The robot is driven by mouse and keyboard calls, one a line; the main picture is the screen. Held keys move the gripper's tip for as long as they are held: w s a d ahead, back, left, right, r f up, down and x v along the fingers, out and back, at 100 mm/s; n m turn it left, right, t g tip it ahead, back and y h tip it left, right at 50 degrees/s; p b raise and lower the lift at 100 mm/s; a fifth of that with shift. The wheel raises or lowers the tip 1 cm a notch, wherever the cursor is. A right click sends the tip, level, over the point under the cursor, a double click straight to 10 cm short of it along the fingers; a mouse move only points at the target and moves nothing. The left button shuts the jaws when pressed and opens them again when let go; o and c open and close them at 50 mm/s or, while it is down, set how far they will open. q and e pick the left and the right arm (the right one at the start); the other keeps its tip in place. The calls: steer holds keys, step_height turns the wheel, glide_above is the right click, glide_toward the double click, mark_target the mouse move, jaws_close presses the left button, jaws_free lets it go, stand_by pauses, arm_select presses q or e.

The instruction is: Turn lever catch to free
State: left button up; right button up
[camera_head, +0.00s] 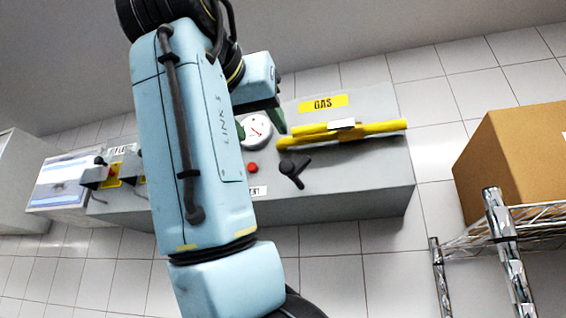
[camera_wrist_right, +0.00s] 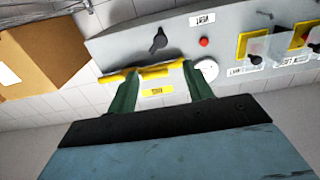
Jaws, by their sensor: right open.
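A yellow pipe with a yellow lever bar (camera_head: 315,128) is on the grey panel (camera_head: 375,178), below a GAS label (camera_head: 323,104). A small white piece (camera_head: 341,124) sits on the bar. A black turning handle (camera_head: 291,172) is below it; it also shows in the right wrist view (camera_wrist_right: 159,40). I cannot tell which part is the catch. My right gripper (camera_head: 261,130) is open, its green fingers by the gauge, left of the yellow bar. In the right wrist view its fingers (camera_wrist_right: 159,70) spread either side of the yellow bar (camera_wrist_right: 153,72), contact unclear. My left gripper is out of view.
A round gauge (camera_head: 256,131) and a red button (camera_head: 252,168) are close to the right gripper. My right arm hides the panel's middle. Covered switches (camera_head: 103,175) are at the left. A cardboard box (camera_head: 515,155) on a wire rack (camera_head: 530,228) stands at the right.

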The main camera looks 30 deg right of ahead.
mark_target(286, 166)
steer(key=p+x, duration=0.3)
steer(key=x, duration=1)
steer(key=shift+w, duration=0.15)
steer(key=c, duration=1)
